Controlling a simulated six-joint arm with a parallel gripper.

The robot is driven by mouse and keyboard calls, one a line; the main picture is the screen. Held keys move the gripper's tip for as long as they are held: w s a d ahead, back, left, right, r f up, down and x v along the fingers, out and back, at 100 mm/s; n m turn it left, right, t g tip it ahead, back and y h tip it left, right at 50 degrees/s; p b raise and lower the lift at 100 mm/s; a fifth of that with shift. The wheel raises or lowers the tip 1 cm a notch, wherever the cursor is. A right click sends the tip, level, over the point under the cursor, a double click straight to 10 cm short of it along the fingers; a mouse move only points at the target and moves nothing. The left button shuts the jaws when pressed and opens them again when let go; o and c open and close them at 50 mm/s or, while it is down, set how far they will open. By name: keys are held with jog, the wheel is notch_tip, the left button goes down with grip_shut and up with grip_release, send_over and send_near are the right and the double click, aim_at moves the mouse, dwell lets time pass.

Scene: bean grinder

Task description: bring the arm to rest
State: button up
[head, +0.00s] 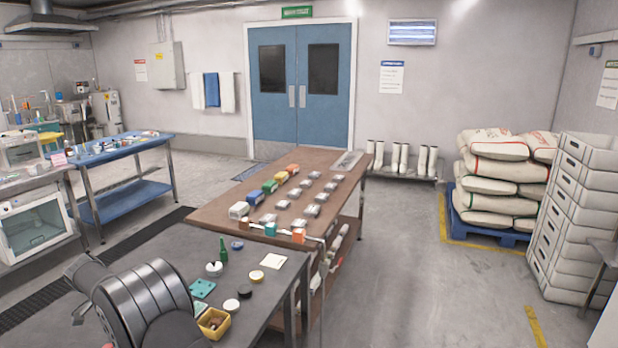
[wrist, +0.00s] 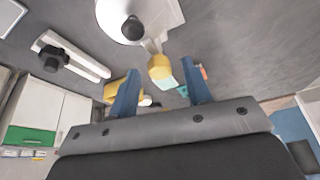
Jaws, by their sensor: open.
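My gripper (wrist: 160,67) shows in the wrist view with its two blue fingers spread apart. Nothing is between the fingertips in their grip. Beyond them, lower in depth, a yellow item (wrist: 160,72) with a pale part shows in the gap, and I cannot tell what it is. In the head view, only dark grey rounded arm links of mine show at the lower left, and my gripper is not seen there.
A grey worktop (head: 270,288) holds a green bottle (head: 223,249), a teal item (head: 202,288), a yellow box (head: 214,323) and several lids. A brown table (head: 225,204) with rows of packs adjoins it. Stacked crates (head: 575,205) stand at right. The floor between is clear.

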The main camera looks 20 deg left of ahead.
jog(key=shift+d+r+n+y, duration=0.15)
jog(key=shift+n+y, duration=0.25)
jog(key=shift+n, duration=0.6)
jog(key=n+y, duration=0.1)
jog(key=n, duration=0.2)
jog(key=n+y, duration=0.1)
jog(key=n, duration=0.2)
jog(key=shift+d, duration=0.2)
jog(key=n+g+y, duration=0.1)
jog(key=n, duration=0.4)
jog(key=shift+w+d+g+y, duration=0.1)
jog(key=shift+w+g+y, duration=0.1)
jog(key=shift+g+y, duration=0.2)
jog(key=shift+w+n+g+y, duration=0.1)
jog(key=shift+n+g+y, duration=0.45)
jog(key=shift+n, duration=1.45)
jog(key=shift+h, duration=0.25)
jog(key=shift+s+m+t+h, duration=0.15)
jog(key=shift+m+t, duration=0.15)
jog(key=shift+m, duration=0.7)
jog(key=shift+s+m+t+h, duration=0.15)
jog(key=shift+m+t, duration=0.1)
jog(key=shift+m, duration=0.75)
jog(key=shift+m+t+h, duration=0.4)
jog(key=shift+m, duration=0.9)
